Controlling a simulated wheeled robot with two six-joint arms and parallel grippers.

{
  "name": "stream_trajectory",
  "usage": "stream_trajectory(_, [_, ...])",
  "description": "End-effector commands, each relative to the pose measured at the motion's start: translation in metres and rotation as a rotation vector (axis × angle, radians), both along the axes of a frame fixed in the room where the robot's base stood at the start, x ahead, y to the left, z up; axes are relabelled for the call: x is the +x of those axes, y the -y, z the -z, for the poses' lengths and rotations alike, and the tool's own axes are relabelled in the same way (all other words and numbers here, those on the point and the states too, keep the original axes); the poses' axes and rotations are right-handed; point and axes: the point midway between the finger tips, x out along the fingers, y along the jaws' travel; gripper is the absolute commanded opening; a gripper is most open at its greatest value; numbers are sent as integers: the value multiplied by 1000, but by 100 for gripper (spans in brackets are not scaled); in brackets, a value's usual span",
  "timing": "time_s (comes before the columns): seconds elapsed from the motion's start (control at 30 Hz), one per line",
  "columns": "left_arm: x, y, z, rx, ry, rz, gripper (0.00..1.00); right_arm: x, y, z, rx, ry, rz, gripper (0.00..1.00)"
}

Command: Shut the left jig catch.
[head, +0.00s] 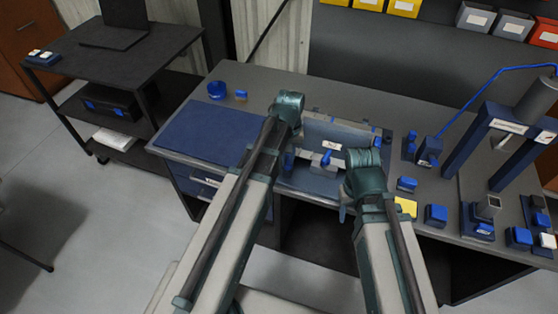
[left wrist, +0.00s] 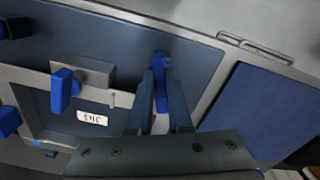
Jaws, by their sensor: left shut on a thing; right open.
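The jig (head: 340,133) is a grey plate fixture with a white label and blue handles on the bench. Its left catch has a blue handle (left wrist: 161,92), which also shows beside my left arm in the head view (head: 288,162). My left gripper (left wrist: 161,112) has its two fingers closed on this handle, one on each side. The catch's base is partly hidden by the fingers, and I cannot tell how far it is turned. My right gripper (head: 347,205) is at the jig's front right, empty; its fingers are mostly hidden by the wrist.
Another blue lever (head: 327,158) stands on the jig's middle, near the label. A blue mat (head: 212,135) lies left of the jig. Blue blocks and a yellow block (head: 406,207) lie to the right, before a press frame (head: 490,140). The bench behind the jig is clear.

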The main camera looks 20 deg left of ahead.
Motion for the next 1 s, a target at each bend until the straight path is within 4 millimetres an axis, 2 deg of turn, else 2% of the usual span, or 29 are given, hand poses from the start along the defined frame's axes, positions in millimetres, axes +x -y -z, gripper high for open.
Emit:
stream_trajectory(0.23, [0,0,0,0,0,26,0,0,0,0,0,0,0,50])
stream_trajectory(0.5, [0,0,0,0,0,324,0,0,0,0,0,0,0,50])
stream_trajectory(0.6, [0,0,0,0,0,383,0,0,0,0,0,0,0,50])
stream_trajectory(0.9, [0,0,0,0,0,398,0,0,0,0,0,0,0,50])
stream_trajectory(0.93, [0,0,0,0,0,398,23,0,0,0,0,0,0,50])
stream_trajectory(1.0, [0,0,0,0,0,398,36,0,0,0,0,0,0,50])
